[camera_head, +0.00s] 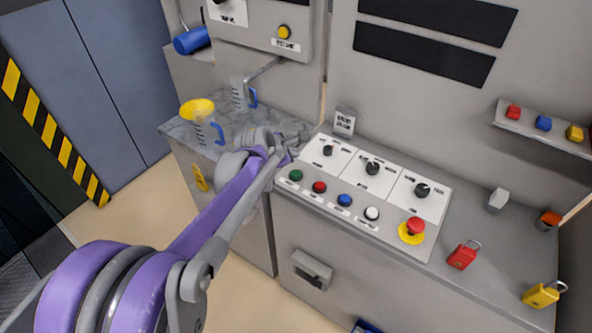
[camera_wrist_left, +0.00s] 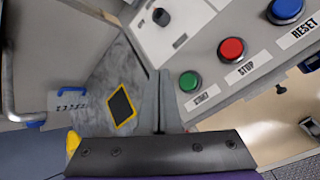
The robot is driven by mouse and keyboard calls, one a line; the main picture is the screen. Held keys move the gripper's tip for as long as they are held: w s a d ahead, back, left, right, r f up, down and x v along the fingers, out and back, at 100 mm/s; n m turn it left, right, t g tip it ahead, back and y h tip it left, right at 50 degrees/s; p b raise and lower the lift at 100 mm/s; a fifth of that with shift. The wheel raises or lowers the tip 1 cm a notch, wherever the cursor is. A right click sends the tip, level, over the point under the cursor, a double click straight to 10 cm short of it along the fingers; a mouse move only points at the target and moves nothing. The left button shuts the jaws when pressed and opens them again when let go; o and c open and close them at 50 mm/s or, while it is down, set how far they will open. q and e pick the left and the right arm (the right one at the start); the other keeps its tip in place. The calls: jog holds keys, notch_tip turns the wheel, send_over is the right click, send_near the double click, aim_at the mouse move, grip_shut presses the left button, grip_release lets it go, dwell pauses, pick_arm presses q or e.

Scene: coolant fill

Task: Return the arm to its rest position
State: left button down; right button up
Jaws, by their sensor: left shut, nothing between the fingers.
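My left arm, purple and grey, reaches in from the lower left of the head view. My left gripper (camera_head: 290,145) is over the right end of the stone counter, close to the left edge of the control panel (camera_head: 388,237). In the left wrist view the gripper's two fingers (camera_wrist_left: 161,80) are together with nothing between them. The green START button (camera_wrist_left: 189,81) is just right of the fingertips in that view. The red STOP button (camera_wrist_left: 231,49) and blue RESET button (camera_wrist_left: 286,9) are farther right. The right gripper is not in view.
A measuring jug with a yellow funnel (camera_head: 198,107) and another jug (camera_head: 240,94) under a spout stand on the stone counter (camera_head: 176,128). A red emergency button (camera_head: 414,227), a red padlock (camera_head: 463,255) and a yellow padlock (camera_head: 541,294) are right. Floor is clear at left.

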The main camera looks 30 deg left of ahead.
pick_arm(q)
jog(key=shift+f, duration=0.1)
dwell(0.6)
jog(key=s+d+f+m+g, duration=0.1)
jog(key=s+d+f+m, duration=0.2)
jog(key=s+d+m, duration=0.4)
jog(key=s+d+f+m+g, duration=0.2)
jog(key=s+d+m, duration=0.6)
jog(key=s+m, duration=1.2)
jog(key=shift+f+g, duration=0.3)
jog(key=shift+f, duration=0.5)
jog(key=shift+d, duration=0.2)
